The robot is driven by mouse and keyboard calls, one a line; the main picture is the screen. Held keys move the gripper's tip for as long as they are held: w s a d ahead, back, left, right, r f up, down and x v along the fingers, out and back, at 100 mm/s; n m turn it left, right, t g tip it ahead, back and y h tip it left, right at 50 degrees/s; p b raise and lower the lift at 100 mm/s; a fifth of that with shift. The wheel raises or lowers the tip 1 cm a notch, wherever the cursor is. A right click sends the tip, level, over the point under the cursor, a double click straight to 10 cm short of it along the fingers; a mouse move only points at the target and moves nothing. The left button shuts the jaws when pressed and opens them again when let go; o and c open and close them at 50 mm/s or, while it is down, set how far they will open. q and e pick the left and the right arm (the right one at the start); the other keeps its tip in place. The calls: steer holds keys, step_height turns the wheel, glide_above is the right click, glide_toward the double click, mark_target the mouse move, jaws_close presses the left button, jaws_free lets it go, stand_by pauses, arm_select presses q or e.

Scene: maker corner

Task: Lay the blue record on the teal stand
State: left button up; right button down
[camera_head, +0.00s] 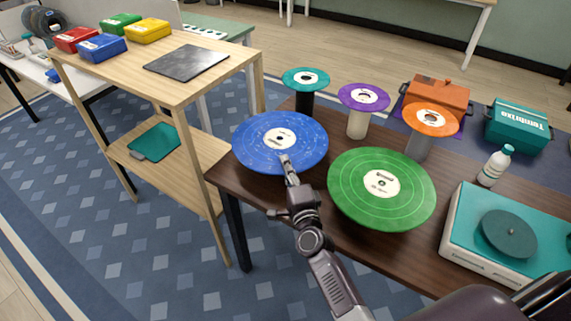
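The blue record (258,141) with a white label lies nearly flat over the table's left end. What supports it from below is hidden. My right gripper (285,163) reaches over its near side, with fingertips by the label. The fingers overlap in this view, so I cannot tell whether they are open or grip the record. A teal disc (293,75) with a white centre tops a black post behind the blue record; it appears to be the teal stand. My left gripper is not in view.
Right of the blue record is a green record (350,194). Behind are a purple-topped stand (349,97) and an orange-topped stand (420,117). A bottle (493,168) and a teal turntable (466,230) stand at right. A wooden shelf (125,70) stands left.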

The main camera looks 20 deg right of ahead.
steer(key=shift+f+b, duration=0.45)
steer(key=shift+f, duration=0.05)
stand_by(0.6)
steer(key=c, duration=2.4)
jaws_free()
steer(key=shift+s+a+f+p, duration=0.15)
steer(key=shift+s+p, duration=0.1)
steer(key=shift+s, duration=1.6)
steer(key=shift+s+a+r+p, duration=0.1)
steer(key=shift+s+a+p, duration=0.1)
steer(key=shift+s, duration=1.6)
steer(key=shift+s+a+f+p, duration=0.15)
steer(key=shift+s+p, duration=0.1)
steer(key=shift+s, duration=1.6)
steer(key=shift+a+r, duration=0.1)
